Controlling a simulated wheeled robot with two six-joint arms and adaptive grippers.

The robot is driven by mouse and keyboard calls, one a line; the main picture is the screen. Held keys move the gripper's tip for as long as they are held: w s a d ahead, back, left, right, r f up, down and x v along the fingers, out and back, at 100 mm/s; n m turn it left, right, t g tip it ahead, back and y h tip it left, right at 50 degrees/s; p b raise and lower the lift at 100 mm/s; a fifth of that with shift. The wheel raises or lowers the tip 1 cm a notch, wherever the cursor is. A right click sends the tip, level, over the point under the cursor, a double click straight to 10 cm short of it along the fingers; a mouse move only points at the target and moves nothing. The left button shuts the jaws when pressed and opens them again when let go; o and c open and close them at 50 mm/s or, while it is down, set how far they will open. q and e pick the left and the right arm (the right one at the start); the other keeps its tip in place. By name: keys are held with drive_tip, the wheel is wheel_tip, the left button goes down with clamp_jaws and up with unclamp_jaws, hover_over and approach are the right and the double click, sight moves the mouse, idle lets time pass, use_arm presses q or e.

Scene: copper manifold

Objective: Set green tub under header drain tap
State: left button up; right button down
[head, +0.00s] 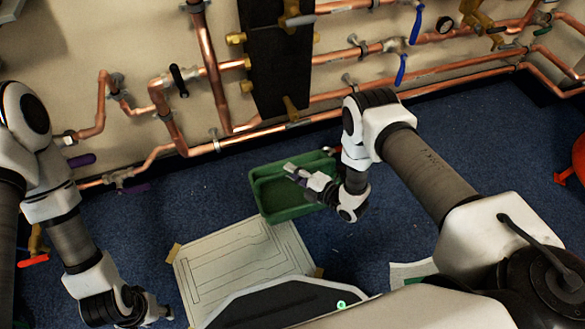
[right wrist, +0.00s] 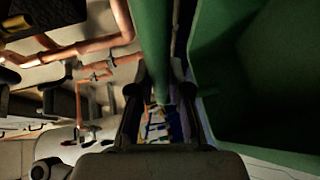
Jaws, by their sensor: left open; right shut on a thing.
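I cannot tell whether the tub touches the floor. A small red-handled fitting (head: 332,150) shows just behind the tub; I cannot tell whether it is the header drain tap. My left gripper (head: 165,313) is open and empty at the lower left.
Copper pipes (head: 345,92) with valves run along the wall, close behind the tub. The black panel (head: 278,70) stands in front of some pipes. A pale sheet with line drawings (head: 225,265) lies on the blue floor (head: 215,195). Open floor lies left of the tub.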

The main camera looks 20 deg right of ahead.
drive_tip(key=w+d+f+b, duration=0.1)
drive_tip(key=w+f+b, duration=0.3)
drive_tip(key=w+b, duration=0.1)
drive_tip(key=shift+w+d+f, duration=0.15)
drive_tip(key=shift+w+d, duration=0.05)
drive_tip(key=shift+d, duration=0.1)
drive_tip(key=c, duration=1.1)
unclamp_jaws()
